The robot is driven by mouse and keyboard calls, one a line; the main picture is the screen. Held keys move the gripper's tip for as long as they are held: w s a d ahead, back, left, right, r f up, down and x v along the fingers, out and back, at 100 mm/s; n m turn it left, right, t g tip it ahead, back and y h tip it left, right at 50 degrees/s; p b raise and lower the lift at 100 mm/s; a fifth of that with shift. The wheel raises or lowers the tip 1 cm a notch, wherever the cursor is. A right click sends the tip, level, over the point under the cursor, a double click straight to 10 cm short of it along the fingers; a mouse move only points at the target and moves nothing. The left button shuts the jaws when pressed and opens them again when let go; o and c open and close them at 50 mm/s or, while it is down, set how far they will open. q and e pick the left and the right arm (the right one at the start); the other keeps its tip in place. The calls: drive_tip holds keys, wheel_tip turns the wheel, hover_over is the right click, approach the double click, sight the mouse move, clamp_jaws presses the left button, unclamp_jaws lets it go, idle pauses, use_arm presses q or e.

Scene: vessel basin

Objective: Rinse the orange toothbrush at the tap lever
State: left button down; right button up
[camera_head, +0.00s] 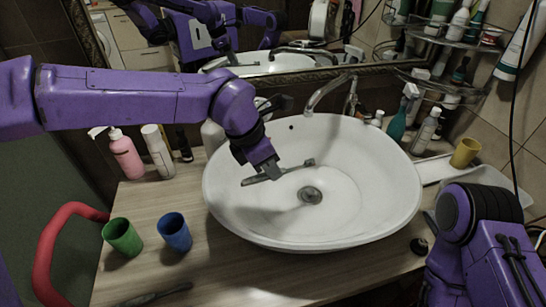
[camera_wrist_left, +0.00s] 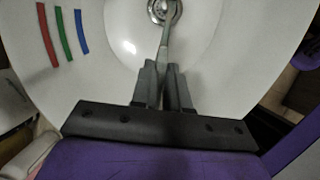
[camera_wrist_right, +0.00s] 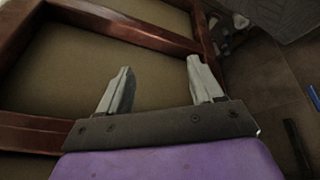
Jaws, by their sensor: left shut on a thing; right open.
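My left gripper (camera_head: 270,172) is over the white basin (camera_head: 378,165) and shut on a thin toothbrush (camera_head: 301,166), which looks grey rather than orange here. In the left wrist view the toothbrush (camera_wrist_left: 166,38) sticks out from between the fingertips (camera_wrist_left: 161,70) towards the drain. In the head view it is held nearly level, left of and above the drain (camera_head: 309,195). The curved metal tap (camera_head: 322,93) stands at the basin's back rim, apart from the toothbrush; I cannot clearly make out its lever. My right gripper (camera_wrist_right: 158,66) is open and empty in the right wrist view.
A green cup (camera_head: 122,237) and a blue cup (camera_head: 175,232) stand left of the basin. A pink bottle (camera_head: 126,155) and a white bottle (camera_head: 158,152) stand behind them. A yellow cup (camera_head: 465,153) is at the right. A dark slim object (camera_head: 155,296) lies at the front.

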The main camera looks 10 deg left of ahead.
use_arm(q)
drive_tip(key=shift+r, duration=0.1)
drive_tip(key=shift+w+a+r+p, duration=0.1)
drive_tip(key=shift+w+r+p, duration=0.05)
drive_tip(key=shift+w+p, duration=0.2)
drive_tip(key=w+f+p, duration=0.3)
drive_tip(key=w+p, duration=0.1)
drive_tip(key=w, duration=0.7)
drive_tip(key=shift+w, duration=0.4)
use_arm(e)
drive_tip(key=r, duration=0.2)
drive_tip(key=s+r, duration=0.1)
drive_tip(key=r, duration=0.2)
drive_tip(key=shift+s+r, duration=0.1)
drive_tip(key=shift+r, duration=0.15)
use_arm(q)
drive_tip(key=shift+a, duration=0.1)
use_arm(e)
drive_tip(key=shift+c, duration=0.3)
